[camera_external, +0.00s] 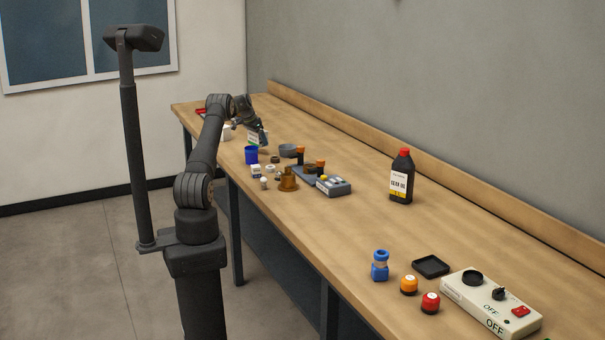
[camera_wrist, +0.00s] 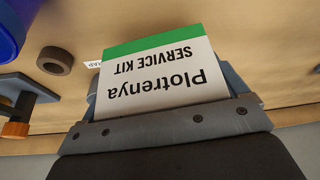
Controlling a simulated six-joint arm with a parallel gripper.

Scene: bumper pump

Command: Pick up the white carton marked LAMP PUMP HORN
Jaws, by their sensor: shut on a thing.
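My gripper (camera_external: 257,136) is over the far part of the bench. It is shut on a white carton with a green band, which shows small in the outside view (camera_external: 252,139). In the wrist view this carton (camera_wrist: 155,80) sits between the grey jaws (camera_wrist: 165,100) and reads "Plotrenya SERVICE KIT" upside down. I see no LAMP PUMP HORN marking on that face. A small white strip with partly hidden dark letters (camera_wrist: 93,64) shows just left of it. Another white carton (camera_external: 226,132) stands left of my gripper; its print is unreadable.
A blue cup (camera_external: 251,155) stands just below the held carton. A small white box (camera_external: 256,172), a brass bell-shaped part (camera_external: 288,180) and a grey device (camera_external: 333,186) stand nearer. A dark bottle (camera_external: 401,178) stands right.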

